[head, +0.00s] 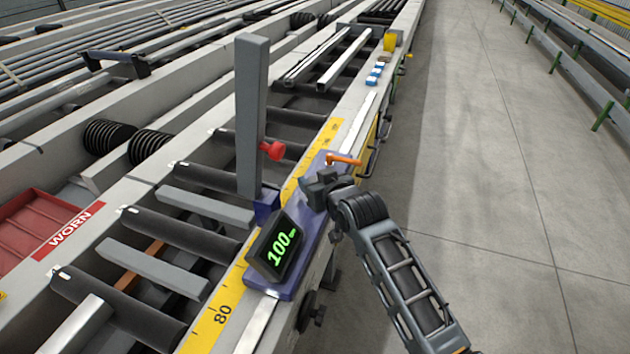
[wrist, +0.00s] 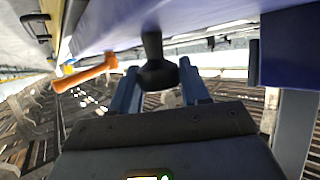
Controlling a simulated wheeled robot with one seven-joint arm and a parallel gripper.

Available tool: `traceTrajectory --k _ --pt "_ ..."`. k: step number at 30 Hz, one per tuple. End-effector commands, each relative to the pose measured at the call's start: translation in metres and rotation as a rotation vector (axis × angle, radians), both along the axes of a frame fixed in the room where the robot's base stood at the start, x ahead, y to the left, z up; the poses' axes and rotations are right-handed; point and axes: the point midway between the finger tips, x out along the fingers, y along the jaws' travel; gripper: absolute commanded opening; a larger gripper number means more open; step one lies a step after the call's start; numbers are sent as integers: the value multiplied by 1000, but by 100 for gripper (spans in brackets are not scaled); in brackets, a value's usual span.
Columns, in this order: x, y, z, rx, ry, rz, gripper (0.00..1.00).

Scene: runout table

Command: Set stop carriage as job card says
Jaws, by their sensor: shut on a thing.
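The stop carriage (head: 290,283) is a blue-purple block on the rail beside the yellow scale (head: 215,318). The scale shows 80 just in front of the carriage. An orange lever (head: 343,159) sticks out at its far end and also shows in the wrist view (wrist: 87,74). My gripper (head: 318,190) is at the carriage's right side. The job card is not seen.
Rollers (head: 150,295) with grey bars lie left of the rail. A red bin (head: 40,232) marked WORN stands further left. Blue and white blocks (head: 375,75) and a yellow cup (head: 390,42) sit farther along the rail. The grey floor (head: 490,200) at right is clear.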

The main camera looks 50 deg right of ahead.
Motion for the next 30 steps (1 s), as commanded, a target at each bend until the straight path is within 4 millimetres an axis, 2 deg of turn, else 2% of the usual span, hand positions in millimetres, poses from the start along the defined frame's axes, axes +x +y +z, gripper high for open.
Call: traceTrajectory --k 5,11,17,24,30 --pt "1 -3 0 1 0 0 0" --pt "9 -26 -1 -1 -3 -3 0" --pt "28 -77 -2 -1 -5 -5 0" --pt "56 -156 -5 -2 -7 -6 0" --pt "76 -210 -5 -2 -6 -4 0"
